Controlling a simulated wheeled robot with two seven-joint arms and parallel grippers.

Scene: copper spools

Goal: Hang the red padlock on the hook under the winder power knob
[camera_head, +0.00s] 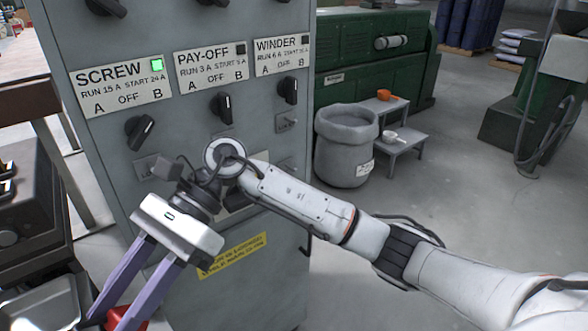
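The winder knob (288,90) is a black rotary switch below the WINDER label plate (283,56) on the grey cabinet. Under it is a small metal plate with a hook (287,122), with nothing seen hanging on it. My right gripper (112,314), with purple fingers, points down at the lower left, in front of the cabinet. My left gripper is out of view.
The screw knob (140,129) and pay-off knob (222,107) share the cabinet front (200,130). My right arm crosses its lower part. A metal tray (45,308) lies at the lower left. A grey bin (345,150) and step stool (405,138) stand right of the cabinet.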

